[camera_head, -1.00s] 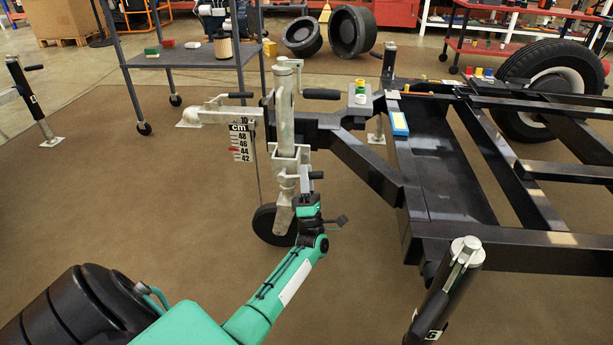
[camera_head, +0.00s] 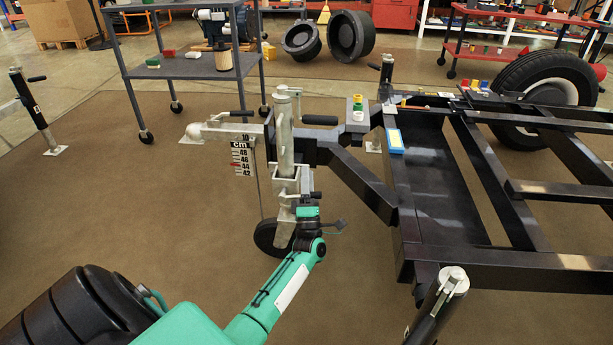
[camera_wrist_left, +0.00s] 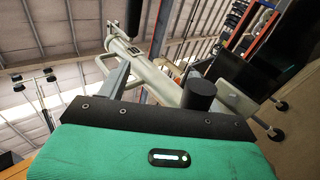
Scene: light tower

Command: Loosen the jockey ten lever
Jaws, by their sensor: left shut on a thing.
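The jockey wheel's upright grey tube (camera_head: 286,130) stands at the front of the black trailer frame, with a clamp block (camera_head: 286,181) on it and the black wheel (camera_head: 267,236) at its foot. The small lever with a dark grip (camera_head: 316,194) sticks out to the right of the clamp. My left gripper (camera_head: 307,207) is at this lever, shut on it; the fingers hide part of it. In the left wrist view, a black cylindrical grip (camera_wrist_left: 199,94) stands at the gripper, with the metal tube (camera_wrist_left: 143,68) behind it. My right gripper is out of view.
The black trailer frame (camera_head: 366,182) fills the right side. A crank handle (camera_head: 320,120) juts right from the tube's upper part. A centimetre scale (camera_head: 243,158) hangs left of the tube. The brown floor (camera_head: 130,215) at left is clear.

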